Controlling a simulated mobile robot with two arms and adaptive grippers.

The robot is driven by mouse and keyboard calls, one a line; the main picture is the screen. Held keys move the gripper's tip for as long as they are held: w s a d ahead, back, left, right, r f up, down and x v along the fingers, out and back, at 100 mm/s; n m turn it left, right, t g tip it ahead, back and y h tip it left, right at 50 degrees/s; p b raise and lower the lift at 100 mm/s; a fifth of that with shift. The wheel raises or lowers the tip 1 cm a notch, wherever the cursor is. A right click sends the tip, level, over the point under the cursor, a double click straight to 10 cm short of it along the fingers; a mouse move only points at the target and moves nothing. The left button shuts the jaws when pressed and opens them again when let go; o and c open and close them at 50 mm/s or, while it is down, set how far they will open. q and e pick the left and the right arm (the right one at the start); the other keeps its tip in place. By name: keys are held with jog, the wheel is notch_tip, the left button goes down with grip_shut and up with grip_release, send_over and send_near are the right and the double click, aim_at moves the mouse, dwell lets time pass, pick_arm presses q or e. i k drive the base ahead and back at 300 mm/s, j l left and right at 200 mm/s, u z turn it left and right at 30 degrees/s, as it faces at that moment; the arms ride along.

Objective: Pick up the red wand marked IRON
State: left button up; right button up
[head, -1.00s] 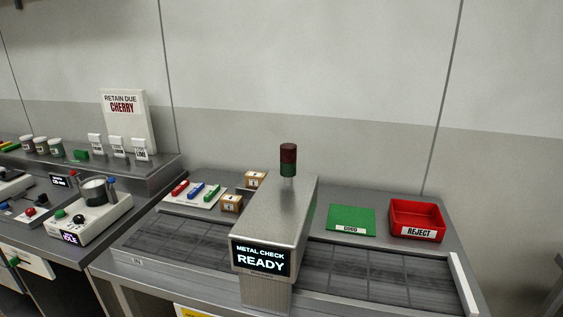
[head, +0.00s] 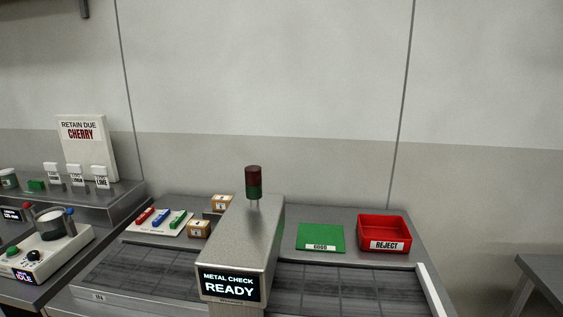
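The red wand (head: 145,216) lies on a white board (head: 140,228) on the steel bench, at the left end of a row of three. A blue wand (head: 161,218) and a green wand (head: 178,219) lie to its right on the same board. The wand markings are too small to read. Neither of my grippers is in view.
The metal check unit (head: 240,245), reading READY, stands right of the wands with a red and green lamp (head: 253,182) on top. Two small boxes (head: 199,229) stand beside the board. A green GOOD mat (head: 320,237) and red REJECT bin (head: 384,222) are farther right.

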aim_at(139, 221)
jog(key=i+j+u, duration=0.25)
jog(key=j+u, duration=0.2)
jog(key=i+j+u, duration=0.4)
jog(key=j+z, duration=0.15)
jog(key=j, duration=0.35)
jog(key=j+z, duration=0.1)
jog(key=j, duration=0.4)
jog(key=k+j+z, duration=0.15)
jog(key=j, duration=0.3)
jog(key=j+z, duration=0.15)
jog(key=j, duration=0.35)
jog(key=k+j+z, duration=0.1)
jog(key=j, duration=0.4)
